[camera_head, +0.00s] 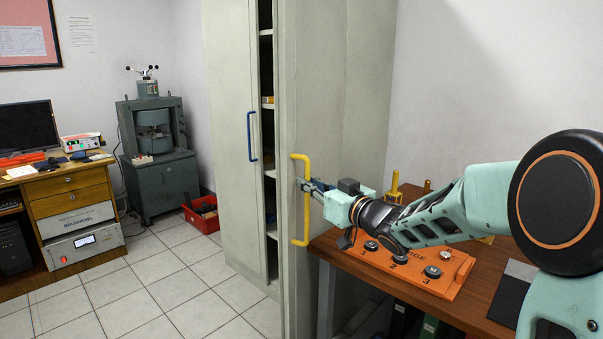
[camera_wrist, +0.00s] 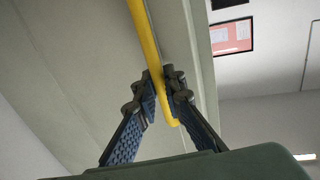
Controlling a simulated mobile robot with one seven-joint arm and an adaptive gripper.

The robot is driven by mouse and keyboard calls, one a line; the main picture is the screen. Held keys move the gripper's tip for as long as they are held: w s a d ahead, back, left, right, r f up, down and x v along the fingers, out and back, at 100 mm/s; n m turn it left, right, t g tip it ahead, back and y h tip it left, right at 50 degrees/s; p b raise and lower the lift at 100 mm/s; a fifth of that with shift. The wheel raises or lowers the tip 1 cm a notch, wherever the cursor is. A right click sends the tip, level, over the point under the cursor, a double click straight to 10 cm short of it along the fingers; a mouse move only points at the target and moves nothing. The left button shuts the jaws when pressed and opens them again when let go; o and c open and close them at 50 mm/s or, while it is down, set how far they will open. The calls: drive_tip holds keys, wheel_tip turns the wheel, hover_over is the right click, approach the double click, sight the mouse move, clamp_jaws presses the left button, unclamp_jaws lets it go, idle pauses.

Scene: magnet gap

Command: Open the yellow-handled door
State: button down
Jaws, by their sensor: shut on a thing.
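The grey cabinet has a door with a yellow handle (camera_head: 306,218). This door (camera_head: 312,90) stands partly open, swung out toward me, with a dark gap and shelves showing at its left. My gripper (camera_head: 307,186) reaches in from the right and is shut on the handle's upright bar near its middle. In the wrist view my gripper (camera_wrist: 164,88) has one blue padded finger on each side of the yellow bar.
The blue-handled door (camera_head: 232,120) at the left looks shut. A wooden table (camera_head: 470,305) with an orange board (camera_head: 425,270) stands below my arm. A red bin (camera_head: 203,217) sits by the wall. The tiled floor at front left is clear.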

drive_tip(key=d+p, duration=0.1)
drive_tip(key=d, duration=0.2)
drive_tip(key=shift+d+f, duration=0.15)
drive_tip(key=shift+d, duration=0.15)
drive_tip(key=c, duration=2.4)
unclamp_jaws()
drive_tip(key=shift+d, duration=0.1)
drive_tip(key=o, duration=0.4)
drive_tip(key=shift+d+r, duration=0.2)
drive_tip(key=shift+d, duration=0.05)
drive_tip(key=shift+s, duration=0.1)
drive_tip(key=v, duration=1.1)
drive_tip(key=shift+s+r, duration=0.1)
drive_tip(key=shift+s, duration=0.35)
drive_tip(key=shift+a, duration=0.1)
